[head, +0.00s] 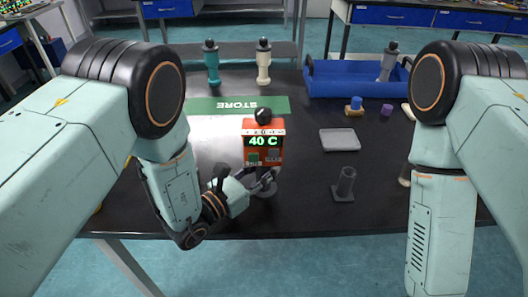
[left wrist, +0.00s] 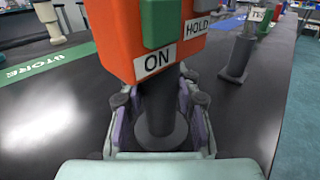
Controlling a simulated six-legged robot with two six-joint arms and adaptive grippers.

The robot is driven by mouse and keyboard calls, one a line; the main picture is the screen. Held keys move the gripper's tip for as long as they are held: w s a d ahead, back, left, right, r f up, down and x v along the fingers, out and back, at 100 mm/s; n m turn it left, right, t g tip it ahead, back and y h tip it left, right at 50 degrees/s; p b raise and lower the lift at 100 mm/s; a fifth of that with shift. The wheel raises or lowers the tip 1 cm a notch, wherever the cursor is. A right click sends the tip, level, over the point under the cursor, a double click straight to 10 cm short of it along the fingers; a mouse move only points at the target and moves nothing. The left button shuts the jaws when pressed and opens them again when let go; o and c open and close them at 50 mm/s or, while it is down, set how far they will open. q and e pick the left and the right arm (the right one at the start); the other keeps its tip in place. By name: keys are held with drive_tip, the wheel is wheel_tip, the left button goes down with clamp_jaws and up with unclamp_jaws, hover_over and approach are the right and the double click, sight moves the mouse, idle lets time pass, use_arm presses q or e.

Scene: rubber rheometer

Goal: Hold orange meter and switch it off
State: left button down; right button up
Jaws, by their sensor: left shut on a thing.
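The orange meter (head: 249,127) stands upright in the middle of the black table, its display reading 40 C and a black knob on top. In the left wrist view the lower part of the orange meter (left wrist: 118,30) shows a green button (left wrist: 160,22) above an ON label and a second button area labelled HOLD. My left gripper (head: 266,184) is at the dark stem below the orange body. In the left wrist view the gripper (left wrist: 160,115) has its fingers on both sides of this stem, shut on it. My right gripper is out of view; only its arm shows.
A green STORE mat (head: 205,105) lies behind the meter. A grey tray (head: 340,140) and a dark post on a square base (head: 345,185) stand to its right. A blue bin (head: 330,85) is at the back right. Teal (head: 211,62) and cream (head: 263,62) bottle-like objects stand at the back.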

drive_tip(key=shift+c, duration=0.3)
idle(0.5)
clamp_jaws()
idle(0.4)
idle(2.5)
